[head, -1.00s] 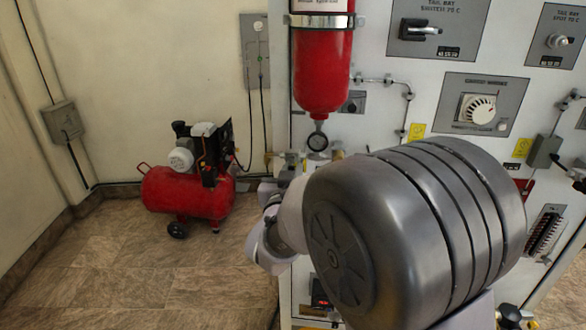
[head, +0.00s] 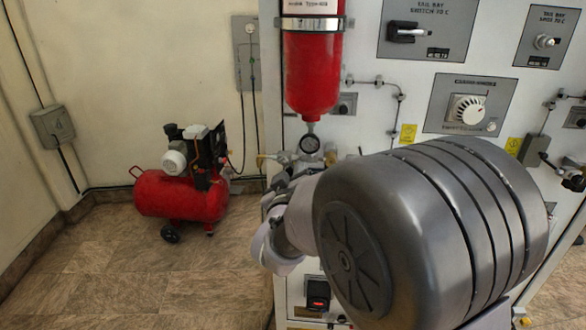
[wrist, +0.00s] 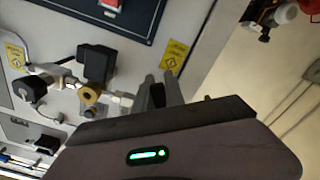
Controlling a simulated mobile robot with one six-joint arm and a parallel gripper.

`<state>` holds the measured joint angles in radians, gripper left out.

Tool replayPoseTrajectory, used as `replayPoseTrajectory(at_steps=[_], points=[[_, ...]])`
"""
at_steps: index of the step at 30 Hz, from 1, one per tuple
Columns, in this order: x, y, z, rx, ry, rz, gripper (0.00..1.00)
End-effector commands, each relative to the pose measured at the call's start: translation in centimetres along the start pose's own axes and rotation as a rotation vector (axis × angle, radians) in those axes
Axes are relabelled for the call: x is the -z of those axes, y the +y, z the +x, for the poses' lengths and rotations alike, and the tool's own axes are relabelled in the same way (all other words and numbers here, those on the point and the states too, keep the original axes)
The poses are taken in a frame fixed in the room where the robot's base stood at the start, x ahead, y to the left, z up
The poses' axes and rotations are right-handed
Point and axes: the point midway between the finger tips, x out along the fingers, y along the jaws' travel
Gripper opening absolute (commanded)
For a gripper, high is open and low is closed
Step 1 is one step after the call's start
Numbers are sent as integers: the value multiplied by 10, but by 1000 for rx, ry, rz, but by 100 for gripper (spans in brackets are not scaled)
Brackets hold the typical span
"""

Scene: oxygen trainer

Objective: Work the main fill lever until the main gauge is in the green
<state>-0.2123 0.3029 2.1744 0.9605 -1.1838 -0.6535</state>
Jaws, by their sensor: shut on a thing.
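The small round main gauge (head: 310,145) hangs under the red cylinder on the panel in the head view. Its needle and colours are too small to read. In the wrist view the two dark fingers of my gripper (wrist: 162,84) are close together in front of the panel, at the right end of a fitting with a brass collar (wrist: 89,95). My gripper is shut on what seems to be the main fill lever, which is mostly hidden between the fingers. In the head view my own arm hides most of the gripper.
The red cylinder (head: 312,75) is strapped to the white panel. A red compressor (head: 180,195) stands on the floor at the left, clear of the arm. Switches, a white dial (head: 467,108) and thin pipes cover the panel. A black box (wrist: 97,61) sits above the fitting.

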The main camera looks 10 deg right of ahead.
Motion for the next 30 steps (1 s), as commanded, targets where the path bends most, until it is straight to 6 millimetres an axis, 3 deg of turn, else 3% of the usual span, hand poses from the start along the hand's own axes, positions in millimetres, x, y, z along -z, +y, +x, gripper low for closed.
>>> replayPoseTrajectory(at_steps=[16, 17, 19, 30], points=[[0, 1, 0, 0, 1, -26, 0], [0, 1, 0, 0, 1, -26, 20], [0, 1, 0, 0, 1, -26, 34], [0, 1, -4, 1, 1, -26, 36]])
